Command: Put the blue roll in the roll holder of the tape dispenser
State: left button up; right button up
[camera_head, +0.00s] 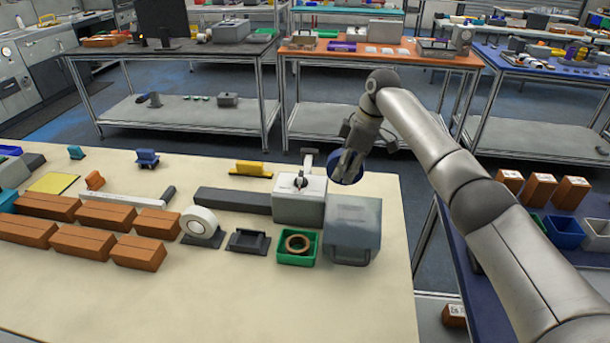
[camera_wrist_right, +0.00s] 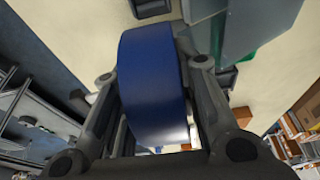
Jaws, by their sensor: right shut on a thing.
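My right gripper (camera_head: 350,160) is shut on the blue roll (camera_wrist_right: 155,85). In the head view the roll (camera_head: 346,180) is held above the back right edge of the cream table, partly covered by the fingers. Just left of it is a grey-white box machine (camera_head: 298,205) with a lever on top. A white roll (camera_head: 199,221) stands in a dark holder. A low black holder (camera_head: 248,241) beside it looks empty. I cannot tell for sure which of these is the tape dispenser. My left gripper is not in view.
A translucent grey box (camera_head: 352,230) stands at the table's right, next to a green bin (camera_head: 297,248) with a brown ring. Several brown boxes (camera_head: 90,243) fill the left. The table's front (camera_head: 220,310) is clear. A blue table (camera_head: 500,300) with bins stands right.

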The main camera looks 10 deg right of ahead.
jog(key=d, duration=0.2)
jog(key=d+f, duration=0.1)
jog(key=shift+s+f, duration=0.1)
jog(key=shift+s, duration=0.2)
jog(key=shift+a+f, duration=0.15)
jog(key=shift+f, duration=5)
jog(key=o, duration=1.1)
jog(key=shift+o, duration=0.2)
jog(key=v, duration=1.2)
